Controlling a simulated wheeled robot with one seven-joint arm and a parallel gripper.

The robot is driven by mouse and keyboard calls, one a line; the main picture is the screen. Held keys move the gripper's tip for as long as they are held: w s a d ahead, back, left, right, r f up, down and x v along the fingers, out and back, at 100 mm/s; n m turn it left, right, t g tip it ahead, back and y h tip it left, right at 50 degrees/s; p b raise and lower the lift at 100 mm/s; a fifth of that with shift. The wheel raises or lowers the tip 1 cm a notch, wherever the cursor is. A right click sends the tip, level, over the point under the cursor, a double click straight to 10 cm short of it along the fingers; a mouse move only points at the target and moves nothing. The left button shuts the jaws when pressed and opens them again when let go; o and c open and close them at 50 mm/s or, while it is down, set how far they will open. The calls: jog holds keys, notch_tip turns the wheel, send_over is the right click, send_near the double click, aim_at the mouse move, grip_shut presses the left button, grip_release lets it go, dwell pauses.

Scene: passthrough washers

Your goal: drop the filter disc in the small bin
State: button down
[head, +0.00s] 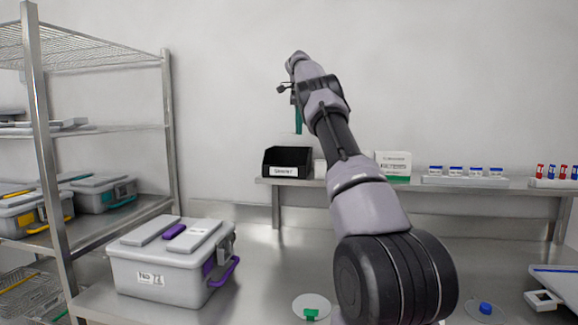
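My gripper (297,118) is at the far end of my raised arm, above the small black bin (287,172). Green-teal parts show at its tip, with a faint pale edge just below them. The view is too small to tell whether these are fingers or a held piece, or whether the gripper is open or shut. The bin has an open top and a white front label, and stands at the left end of the wall shelf. A pale round disc (311,300) with a green tab lies on the steel bench at the front.
A lidded grey box (170,272) with purple latches stands on the bench at left. On the wall shelf (330,183), a white and green carton (393,166) and blue-capped vials (465,171) stand right of the bin. A wire rack (55,150) is far left.

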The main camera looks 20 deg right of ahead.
jog(key=shift+f, duration=2.65)
jog(key=c, duration=1)
grip_release()
